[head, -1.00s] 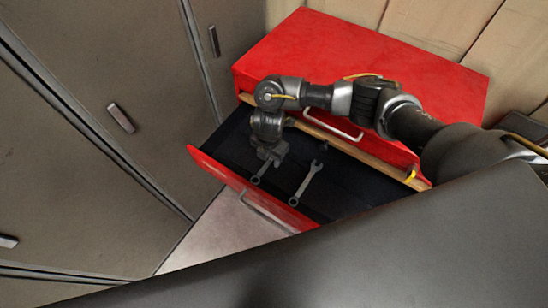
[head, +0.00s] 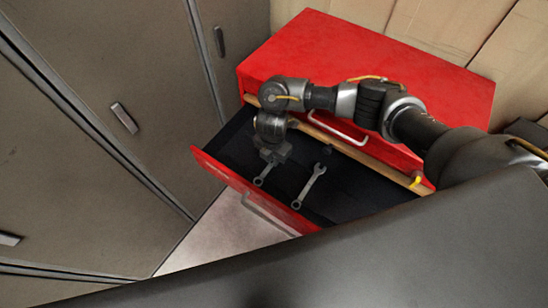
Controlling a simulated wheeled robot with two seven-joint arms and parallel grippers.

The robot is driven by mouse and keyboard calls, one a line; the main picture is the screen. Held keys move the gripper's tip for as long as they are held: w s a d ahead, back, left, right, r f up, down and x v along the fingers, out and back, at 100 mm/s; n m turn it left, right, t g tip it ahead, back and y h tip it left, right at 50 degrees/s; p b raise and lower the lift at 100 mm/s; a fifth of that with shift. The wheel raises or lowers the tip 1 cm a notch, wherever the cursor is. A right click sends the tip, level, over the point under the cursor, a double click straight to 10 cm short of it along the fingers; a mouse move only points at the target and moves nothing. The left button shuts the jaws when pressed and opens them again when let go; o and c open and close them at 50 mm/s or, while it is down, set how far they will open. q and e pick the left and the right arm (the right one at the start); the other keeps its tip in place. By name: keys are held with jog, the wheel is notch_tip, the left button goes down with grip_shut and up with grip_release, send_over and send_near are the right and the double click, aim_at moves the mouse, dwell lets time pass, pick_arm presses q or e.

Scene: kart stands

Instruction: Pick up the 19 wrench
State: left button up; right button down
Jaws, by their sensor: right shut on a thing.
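Two grey wrenches are in the open drawer (head: 352,192) of the red cabinet. My right gripper (head: 271,162) points down into the drawer and is shut on the left wrench (head: 263,175). The ring end of that wrench sticks out below the fingers, and its other end is hidden by the gripper. The right wrench (head: 310,187) lies apart from the gripper, on the dark drawer floor. Size marks are too small to read, so I cannot tell which one is the 19. My left gripper is not in view.
The red cabinet top (head: 372,68) is clear behind my right arm. The drawer front (head: 240,188) with its handle stands nearest me. Grey lockers (head: 90,110) stand close on the left.

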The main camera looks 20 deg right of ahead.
jog(key=shift+r, duration=0.55)
jog(key=r, duration=0.1)
jog(key=r+p, duration=0.1)
jog(key=shift+s+d+r, duration=0.1)
jog(key=shift+s+r, duration=0.1)
jog(key=shift+r, duration=0.15)
jog(key=s+d+r, duration=0.3)
jog(key=s+r, duration=0.6)
jog(key=s, duration=0.4)
jog(key=shift+d, duration=0.4)
